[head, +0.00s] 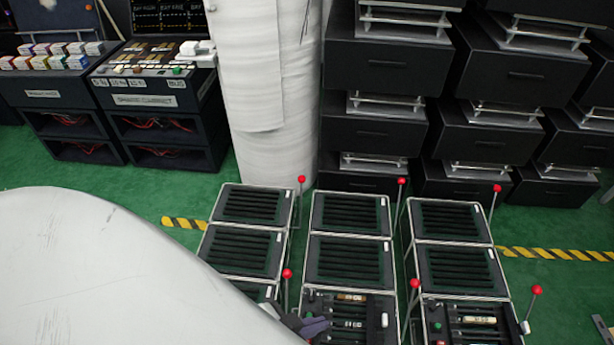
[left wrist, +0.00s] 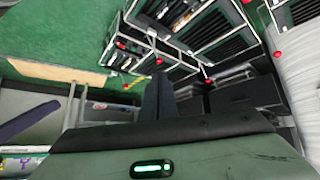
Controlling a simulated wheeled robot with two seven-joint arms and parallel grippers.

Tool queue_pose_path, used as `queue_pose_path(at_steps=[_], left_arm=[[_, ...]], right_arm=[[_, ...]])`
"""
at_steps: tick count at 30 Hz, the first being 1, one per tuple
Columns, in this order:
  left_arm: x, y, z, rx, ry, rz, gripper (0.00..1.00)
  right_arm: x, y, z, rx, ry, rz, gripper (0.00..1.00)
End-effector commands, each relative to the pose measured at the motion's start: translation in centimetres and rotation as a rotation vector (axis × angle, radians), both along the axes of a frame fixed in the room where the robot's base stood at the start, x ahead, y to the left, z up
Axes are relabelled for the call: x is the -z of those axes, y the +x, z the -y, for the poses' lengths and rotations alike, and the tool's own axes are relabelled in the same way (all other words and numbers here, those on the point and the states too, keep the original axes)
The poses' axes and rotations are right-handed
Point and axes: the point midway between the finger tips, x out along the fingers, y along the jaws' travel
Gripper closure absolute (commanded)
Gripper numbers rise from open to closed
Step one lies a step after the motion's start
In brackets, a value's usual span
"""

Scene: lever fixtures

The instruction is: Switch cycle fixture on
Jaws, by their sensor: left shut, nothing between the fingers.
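Several dark lever fixtures stand in three columns in the head view, with red-knobbed levers at their right sides. The front middle fixture (head: 349,338) and the front right fixture (head: 474,335) carry small labels that I cannot read, so I cannot tell which is the cycle fixture. Red knobs show at the front left (head: 287,273), front middle (head: 414,283) and front right (head: 537,290). My left gripper (head: 318,326) is shut and empty, over the left part of the front middle fixture. In the left wrist view its fingers (left wrist: 158,98) are together, apart from a red knob (left wrist: 209,81). My right gripper is out of view.
A white wrapped pillar (head: 268,90) stands behind the fixtures. Black drawer units (head: 385,65) fill the back right. Two dark workbenches (head: 155,100) stand at the back left. Yellow-black tape (head: 555,254) marks the green floor. My pale arm covers the lower left.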

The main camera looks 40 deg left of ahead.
Motion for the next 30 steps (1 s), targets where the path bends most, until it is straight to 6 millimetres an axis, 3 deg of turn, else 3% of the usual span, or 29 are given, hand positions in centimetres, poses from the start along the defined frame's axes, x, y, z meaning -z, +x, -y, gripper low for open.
queue_pose_path(at_steps=[1,6,9,12,15,19,30], left_arm=[[2.4,0.8,0.3,0.041,0.02,-0.019,1.0],[11.6,2.6,1.0,0.293,0.161,-0.184,1.0],[16.2,3.3,-0.1,0.461,0.27,-0.304,1.0],[19.1,3.7,-2.3,0.6,0.368,-0.421,1.0],[20.5,4.0,-4.3,0.697,0.438,-0.514,1.0],[20.8,4.1,-6.0,0.761,0.482,-0.583,1.0],[20.6,3.9,-6.3,0.772,0.489,-0.6,1.0]], right_arm=[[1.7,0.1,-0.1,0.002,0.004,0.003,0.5],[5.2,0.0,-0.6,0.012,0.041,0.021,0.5],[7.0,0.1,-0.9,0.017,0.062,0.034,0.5],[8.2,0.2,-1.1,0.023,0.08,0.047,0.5],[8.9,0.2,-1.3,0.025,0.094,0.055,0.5],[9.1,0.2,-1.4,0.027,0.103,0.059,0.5],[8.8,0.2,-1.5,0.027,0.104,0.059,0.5]])
